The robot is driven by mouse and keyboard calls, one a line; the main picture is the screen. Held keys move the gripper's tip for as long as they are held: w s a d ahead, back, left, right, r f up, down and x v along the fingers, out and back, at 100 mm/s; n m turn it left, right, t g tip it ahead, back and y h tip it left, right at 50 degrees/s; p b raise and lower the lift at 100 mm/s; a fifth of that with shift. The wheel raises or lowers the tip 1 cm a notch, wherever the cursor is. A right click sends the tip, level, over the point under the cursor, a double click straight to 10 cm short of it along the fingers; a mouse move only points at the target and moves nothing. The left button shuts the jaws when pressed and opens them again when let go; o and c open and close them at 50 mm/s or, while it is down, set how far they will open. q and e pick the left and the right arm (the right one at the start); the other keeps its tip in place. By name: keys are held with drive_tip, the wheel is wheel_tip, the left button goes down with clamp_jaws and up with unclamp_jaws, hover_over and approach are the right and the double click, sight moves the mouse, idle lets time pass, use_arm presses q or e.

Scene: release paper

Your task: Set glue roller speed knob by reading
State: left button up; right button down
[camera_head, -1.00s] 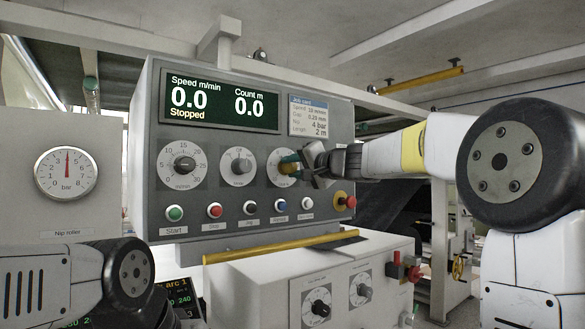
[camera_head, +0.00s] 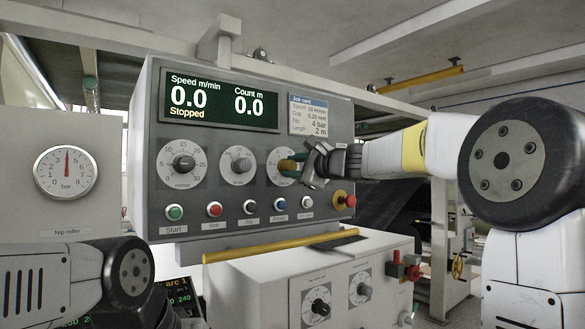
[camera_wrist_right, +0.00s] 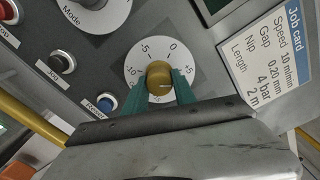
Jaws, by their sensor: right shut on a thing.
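My right gripper (camera_head: 293,163) is shut on the brass-coloured knob (camera_head: 287,166) of the third round dial on the grey panel. In the right wrist view its teal fingertips (camera_wrist_right: 161,88) sit on both sides of the knob (camera_wrist_right: 159,75). The white dial plate (camera_wrist_right: 134,66) around it shows -5, 0 and other marks. A pale line on the knob points right in that view; its exact reading is unclear. The display (camera_head: 220,99) reads speed 0.0 m/min, count 0.0 m, Stopped. My left gripper is out of view; only its arm shows.
A speed dial (camera_head: 183,163) and a mode dial (camera_head: 239,166) are left of the held knob. Push buttons line the row below, with a red stop button (camera_head: 351,201) at right. The job card (camera_head: 308,116) lists speed 10 m/min. A gauge (camera_head: 66,174) reads about 3 bar.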

drive_tip(key=m, duration=0.4)
drive_tip(key=shift+f+m, duration=0.15)
drive_tip(key=shift+m, duration=0.15)
drive_tip(key=m, duration=0.4)
drive_tip(key=shift+f+m, duration=0.1)
drive_tip(key=shift+m, duration=0.2)
drive_tip(key=c, duration=1)
unclamp_jaws()
drive_tip(key=shift+s, duration=0.15)
